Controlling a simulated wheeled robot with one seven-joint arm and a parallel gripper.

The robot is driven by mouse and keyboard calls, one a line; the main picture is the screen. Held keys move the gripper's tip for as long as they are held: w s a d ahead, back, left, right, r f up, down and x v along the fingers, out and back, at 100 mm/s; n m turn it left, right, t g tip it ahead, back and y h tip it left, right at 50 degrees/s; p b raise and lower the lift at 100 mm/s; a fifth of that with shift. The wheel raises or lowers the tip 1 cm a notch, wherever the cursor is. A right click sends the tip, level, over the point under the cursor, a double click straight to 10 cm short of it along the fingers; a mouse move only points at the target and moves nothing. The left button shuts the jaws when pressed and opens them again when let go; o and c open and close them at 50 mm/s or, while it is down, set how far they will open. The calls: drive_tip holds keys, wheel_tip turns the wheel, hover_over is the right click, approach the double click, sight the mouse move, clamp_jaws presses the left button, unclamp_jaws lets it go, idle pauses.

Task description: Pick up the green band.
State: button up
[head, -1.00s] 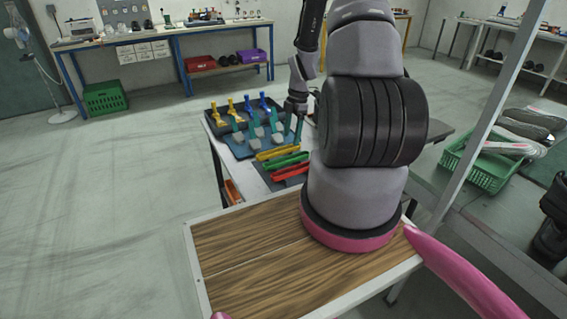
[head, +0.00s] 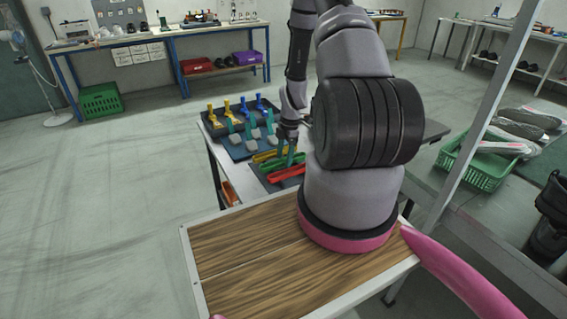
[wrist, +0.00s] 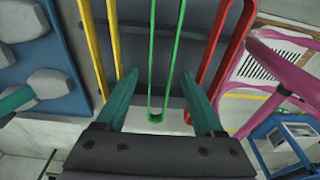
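The green band (wrist: 152,70) is a narrow loop on a dark mat, seen end-on in the wrist view, its rounded end toward me. It also shows in the head view (head: 272,164), partly hidden by my fingers. My gripper (wrist: 160,76) is open, with one teal finger on each side of the green band, apart from it. In the head view my gripper (head: 288,154) is over the bands. The yellow band (wrist: 94,48) lies left of the green one and the red band (wrist: 237,36) right of it.
A blue tray (head: 238,150) with grey-headed, teal-handled tools stands beside the mat. A dark tray (head: 214,128) with yellow and blue tools is behind it. In the wrist view, the yellow and red bands are close outside my fingers.

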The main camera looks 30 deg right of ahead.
clamp_jaws()
drive_tip(key=shift+r, duration=0.15)
